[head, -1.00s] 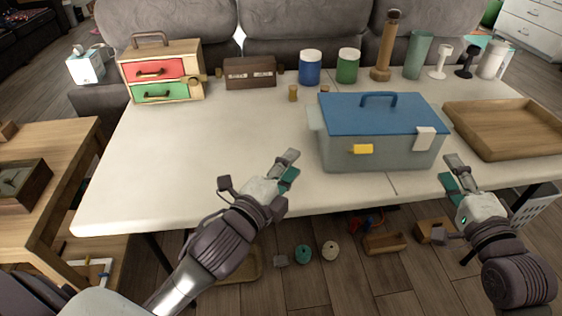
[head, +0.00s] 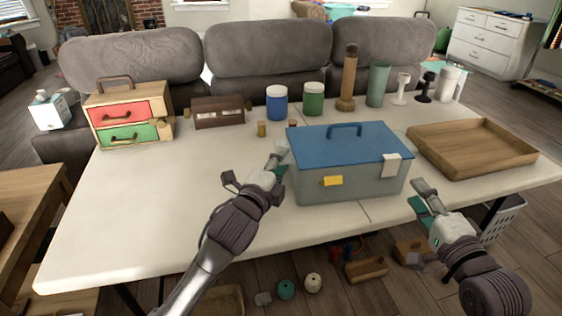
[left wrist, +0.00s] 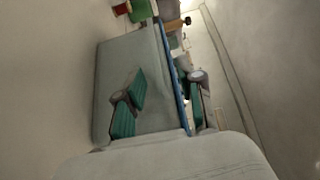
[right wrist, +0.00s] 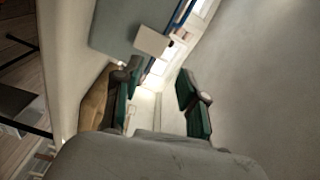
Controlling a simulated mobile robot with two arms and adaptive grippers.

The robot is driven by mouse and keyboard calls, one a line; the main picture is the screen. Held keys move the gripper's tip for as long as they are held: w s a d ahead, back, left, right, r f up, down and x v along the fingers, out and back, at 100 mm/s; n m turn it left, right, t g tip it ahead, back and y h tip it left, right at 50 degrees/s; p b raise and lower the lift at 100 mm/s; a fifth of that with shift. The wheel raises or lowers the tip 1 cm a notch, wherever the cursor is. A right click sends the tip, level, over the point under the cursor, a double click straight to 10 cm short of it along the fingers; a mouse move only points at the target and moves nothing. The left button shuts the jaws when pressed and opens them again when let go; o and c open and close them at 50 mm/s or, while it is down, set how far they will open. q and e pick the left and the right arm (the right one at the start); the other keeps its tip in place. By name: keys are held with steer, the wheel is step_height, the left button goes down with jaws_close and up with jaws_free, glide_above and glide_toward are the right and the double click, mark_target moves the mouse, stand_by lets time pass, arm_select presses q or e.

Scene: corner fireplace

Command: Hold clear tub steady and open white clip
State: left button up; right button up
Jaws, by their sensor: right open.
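The clear tub (head: 350,188) is greyish and see-through and stands upright on the table under a blue lid (head: 352,144). The white clip (head: 391,165) lies over the lid's front edge at the right and looks closed; it also shows in the right wrist view (right wrist: 152,42). A yellow clip (head: 333,181) is on the front at the left. My left gripper (head: 276,158) is open beside the tub's left end; the left wrist view shows its fingers (left wrist: 165,100) apart near the lid edge. My right gripper (head: 424,195) is open and empty, in front and right of the white clip.
A wooden tray (head: 470,158) lies right of the tub. A blue jar (head: 277,102), a green jar (head: 314,99) and several upright vessels stand behind. A drawer box (head: 128,115) is at the back left. The table's left and front-left area is clear.

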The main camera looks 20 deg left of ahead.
arm_select(q)
steer(key=shift+w, duration=0.3)
jaws_close()
arm_select(e)
steer(key=shift+c, duration=0.2)
